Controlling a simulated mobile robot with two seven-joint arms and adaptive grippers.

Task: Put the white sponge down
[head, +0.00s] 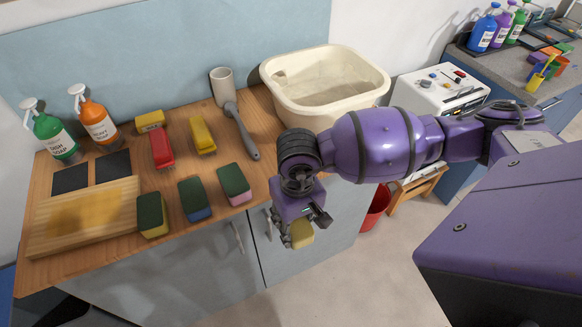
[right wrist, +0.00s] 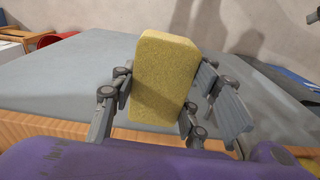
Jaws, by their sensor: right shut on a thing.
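My right gripper (head: 296,222) hangs in front of the counter's near edge, past its right part. It is shut on a yellow sponge (head: 301,235), which shows below the fingers. In the right wrist view the sponge (right wrist: 164,80) stands upright between the fingers, plain yellow on the visible side. I see no clearly white sponge. Three sponges with dark green tops lie on the wooden counter (head: 262,117): one yellow below (head: 152,214), one blue below (head: 195,198), one pink below (head: 233,184).
A cutting board (head: 60,225), a green soap bottle (head: 55,138), an orange soap bottle (head: 98,124), a red brush (head: 161,148), a yellow brush (head: 202,134), a grey-handled brush (head: 242,130), a cup (head: 223,85) and a cream basin (head: 325,108) occupy the counter. Its front right part is clear.

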